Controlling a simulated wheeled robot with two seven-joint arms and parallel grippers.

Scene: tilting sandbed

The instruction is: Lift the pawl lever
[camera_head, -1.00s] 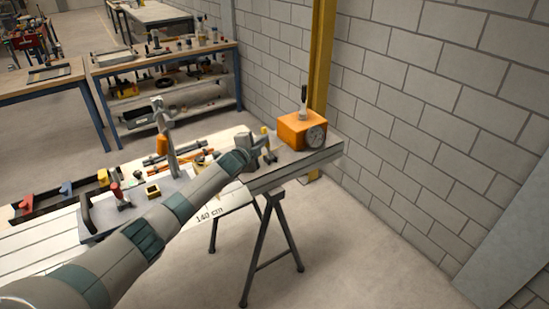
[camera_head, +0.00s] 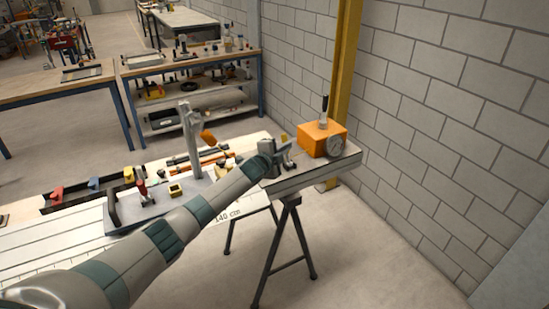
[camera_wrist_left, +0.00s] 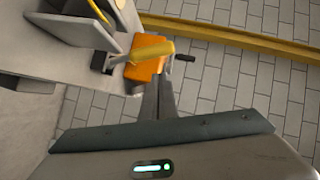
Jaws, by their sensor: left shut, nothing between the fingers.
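A yellow handle, which looks like the pawl lever, shows in the left wrist view (camera_wrist_left: 152,50), lying crosswise just beyond my fingertips. In the head view only its small yellow top (camera_head: 284,136) shows, behind my left gripper at the right end of the bench. My left gripper (camera_head: 287,157) is shut and empty beside it. In the wrist view the shut fingers (camera_wrist_left: 157,82) point towards the handle; I cannot tell whether they touch it. My right gripper is in neither view.
An orange box with a dial (camera_head: 318,138) and black upright handle stands close right of my left gripper. A grey post (camera_head: 191,130) with an orange piece (camera_head: 208,138) stands left. The bench end rests on a dark trestle (camera_head: 283,245). A yellow column (camera_head: 346,70) stands behind.

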